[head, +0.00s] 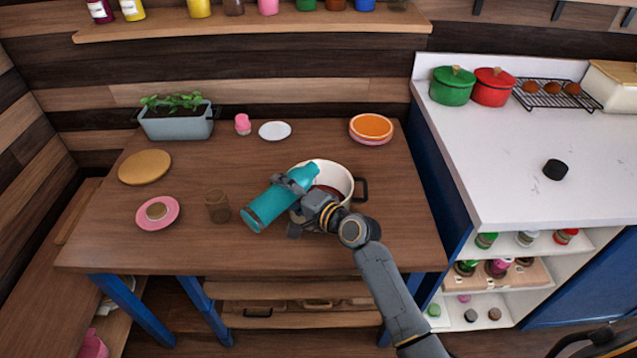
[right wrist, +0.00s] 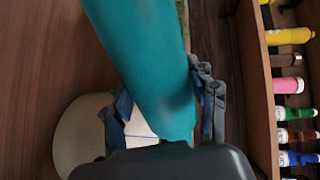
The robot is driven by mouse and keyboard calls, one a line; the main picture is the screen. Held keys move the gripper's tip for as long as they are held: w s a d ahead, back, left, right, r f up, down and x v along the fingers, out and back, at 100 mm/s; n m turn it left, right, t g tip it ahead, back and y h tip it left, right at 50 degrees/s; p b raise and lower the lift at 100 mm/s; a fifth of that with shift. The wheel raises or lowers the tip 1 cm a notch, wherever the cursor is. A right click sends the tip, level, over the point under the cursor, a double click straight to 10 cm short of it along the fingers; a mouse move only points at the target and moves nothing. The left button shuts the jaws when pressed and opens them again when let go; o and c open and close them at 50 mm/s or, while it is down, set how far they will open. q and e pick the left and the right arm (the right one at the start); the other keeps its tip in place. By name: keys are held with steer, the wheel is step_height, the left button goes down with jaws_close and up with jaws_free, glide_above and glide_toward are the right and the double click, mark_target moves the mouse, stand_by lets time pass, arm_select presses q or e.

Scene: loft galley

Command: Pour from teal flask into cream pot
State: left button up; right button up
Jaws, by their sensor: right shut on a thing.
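The teal flask (head: 270,206) is tilted, its narrow end up and to the right, over the cream pot. It also fills the middle of the right wrist view (right wrist: 145,60). My right gripper (head: 296,184) is shut on the flask; its fingers show on both sides of it in the right wrist view (right wrist: 165,110). The cream pot (head: 343,173) stands on the wooden table below the flask's narrow end, with a dark handle and something dark red-brown inside. The gripper and flask hide part of the pot. My left gripper is not in view.
On the table (head: 250,160) are a brown glass (head: 217,206) left of the flask, a pink plate (head: 158,213), a round board (head: 145,167), a white plate (head: 275,131), orange-topped stacked plates (head: 371,128) and a planter (head: 177,122). A white counter (head: 500,150) stands at right.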

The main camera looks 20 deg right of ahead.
steer(key=shift+f+m, duration=0.2)
steer(key=shift+m, duration=0.1)
steer(key=shift+w+d+m+y+p, duration=0.15)
steer(key=shift+m+y+p, duration=0.15)
steer(key=shift+m, duration=0.4)
stand_by(1.8)
steer(key=shift+w+d+r+m+g+p, duration=0.15)
steer(key=shift+d+r+m+g+p, duration=0.15)
steer(key=shift+r+m+p, duration=0.65)
stand_by(1.0)
steer(key=shift+f, duration=0.25)
